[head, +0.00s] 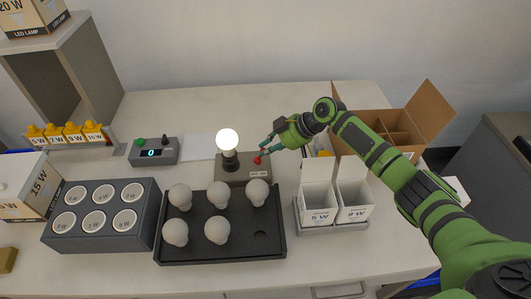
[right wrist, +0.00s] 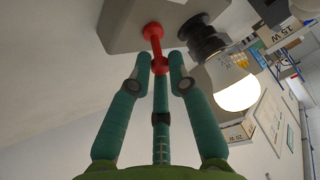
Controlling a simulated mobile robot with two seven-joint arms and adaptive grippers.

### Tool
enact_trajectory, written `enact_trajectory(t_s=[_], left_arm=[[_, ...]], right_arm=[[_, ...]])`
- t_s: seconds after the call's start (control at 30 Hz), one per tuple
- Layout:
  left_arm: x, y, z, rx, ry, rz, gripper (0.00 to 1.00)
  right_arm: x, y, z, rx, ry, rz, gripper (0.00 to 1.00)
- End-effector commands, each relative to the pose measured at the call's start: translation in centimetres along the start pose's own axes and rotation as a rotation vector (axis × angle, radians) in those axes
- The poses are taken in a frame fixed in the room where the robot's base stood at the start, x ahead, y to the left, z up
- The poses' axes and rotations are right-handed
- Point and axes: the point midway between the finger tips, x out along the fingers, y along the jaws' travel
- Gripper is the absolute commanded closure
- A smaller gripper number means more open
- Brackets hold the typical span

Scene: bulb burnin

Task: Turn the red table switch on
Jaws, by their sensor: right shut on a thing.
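The red table switch (head: 258,159) is a small red lever on the grey lamp base (head: 232,174). In the right wrist view the red lever (right wrist: 155,42) stands out from the base, with its red knob between my fingertips. My right gripper (head: 265,150) is shut on the knob, and its three teal fingers (right wrist: 160,70) close around it. A glowing bulb (head: 227,140) sits in the black socket on the same base, left of the switch. It also shows lit in the right wrist view (right wrist: 238,84). My left gripper is not in view.
A black tray (head: 272,249) with several white bulbs lies in front of the lamp base. White 5 W and 9 W boxes (head: 318,203) stand to the right, below my right arm. An open cardboard box (head: 429,108) is behind them. A small display unit (head: 153,153) stands left.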

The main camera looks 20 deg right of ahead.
Motion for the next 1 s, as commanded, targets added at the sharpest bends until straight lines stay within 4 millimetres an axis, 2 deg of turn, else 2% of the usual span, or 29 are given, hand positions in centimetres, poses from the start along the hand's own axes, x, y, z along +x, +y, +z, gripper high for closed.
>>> enact_trajectory(t_s=[0.13,0.57,0.6,0.63,0.67,1.0], left_arm=[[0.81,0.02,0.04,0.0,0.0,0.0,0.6],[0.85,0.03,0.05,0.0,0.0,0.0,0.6],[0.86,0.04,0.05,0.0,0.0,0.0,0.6],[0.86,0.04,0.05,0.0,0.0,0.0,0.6],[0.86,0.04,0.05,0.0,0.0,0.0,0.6],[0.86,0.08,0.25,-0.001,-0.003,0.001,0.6]], right_arm=[[0.11,0.08,0.37,0.006,0.023,-0.013,1.0],[0.02,0.01,0.31,0.008,0.031,-0.019,1.0],[0.03,0.01,0.32,0.008,0.031,-0.019,0.77],[0.03,0.01,0.32,0.008,0.031,-0.019,0.65],[0.03,0.01,0.32,0.009,0.031,-0.019,0.58],[-0.1,0.04,0.15,0.007,0.033,-0.018,0.58]])
